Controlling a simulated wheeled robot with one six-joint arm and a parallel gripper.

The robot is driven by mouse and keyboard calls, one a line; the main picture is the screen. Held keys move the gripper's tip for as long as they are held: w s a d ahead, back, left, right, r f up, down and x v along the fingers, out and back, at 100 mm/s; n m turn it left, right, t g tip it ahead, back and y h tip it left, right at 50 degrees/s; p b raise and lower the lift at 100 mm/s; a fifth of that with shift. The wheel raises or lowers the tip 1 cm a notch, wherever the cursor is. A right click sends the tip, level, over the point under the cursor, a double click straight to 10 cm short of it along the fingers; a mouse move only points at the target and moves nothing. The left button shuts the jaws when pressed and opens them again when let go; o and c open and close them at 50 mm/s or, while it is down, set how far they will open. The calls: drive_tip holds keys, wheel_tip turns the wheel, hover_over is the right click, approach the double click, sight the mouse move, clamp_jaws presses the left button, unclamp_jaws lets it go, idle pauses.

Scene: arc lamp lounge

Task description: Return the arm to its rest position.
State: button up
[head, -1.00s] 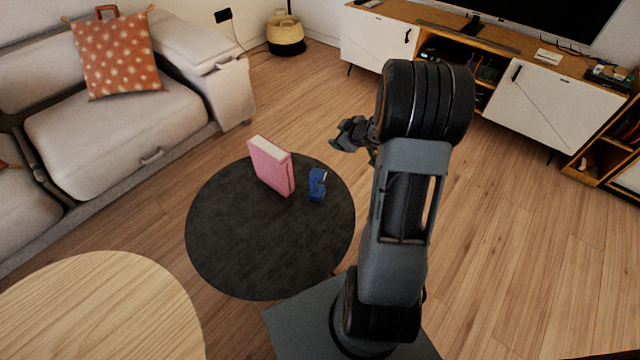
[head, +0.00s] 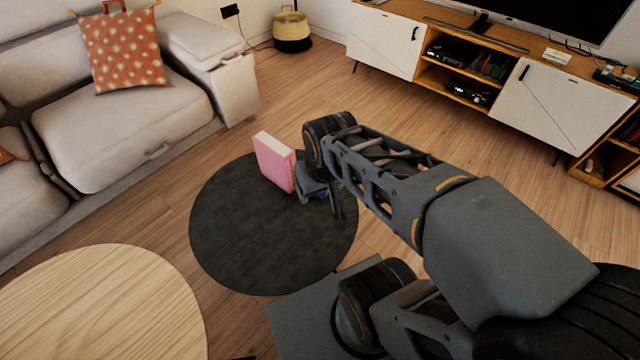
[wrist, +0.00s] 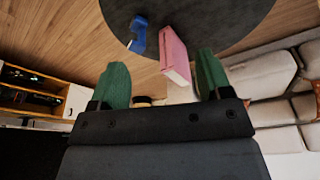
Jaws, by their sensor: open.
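My arm stretches across the right side of the head view, and its wrist end is over the dark round table. My gripper (wrist: 162,58) shows in the wrist view with its two green fingers spread and nothing between them. In the head view the gripper (head: 325,195) is small and partly hidden by my wrist. The fingers look apart from the pink book and the blue object.
A pink book (head: 274,163) stands upright on the dark round table (head: 250,240). A blue object (wrist: 138,34) stands beside it, mostly hidden in the head view. A wooden round table (head: 95,305), a sofa (head: 120,120) and a TV cabinet (head: 388,42) surround open floor.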

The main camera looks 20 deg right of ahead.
drive_tip(key=w+p+v, duration=0.3)
drive_tip(key=p+v, duration=0.9)
drive_tip(key=w+r+p+v, duration=0.1)
drive_tip(key=w+p+v, duration=0.2)
drive_tip(key=p+v, duration=0.9)
drive_tip(key=shift+a+r+t, duration=0.2)
drive_tip(key=shift+r+t, duration=0.2)
drive_tip(key=shift+r, duration=0.4)
drive_tip(key=shift+s, duration=0.15)
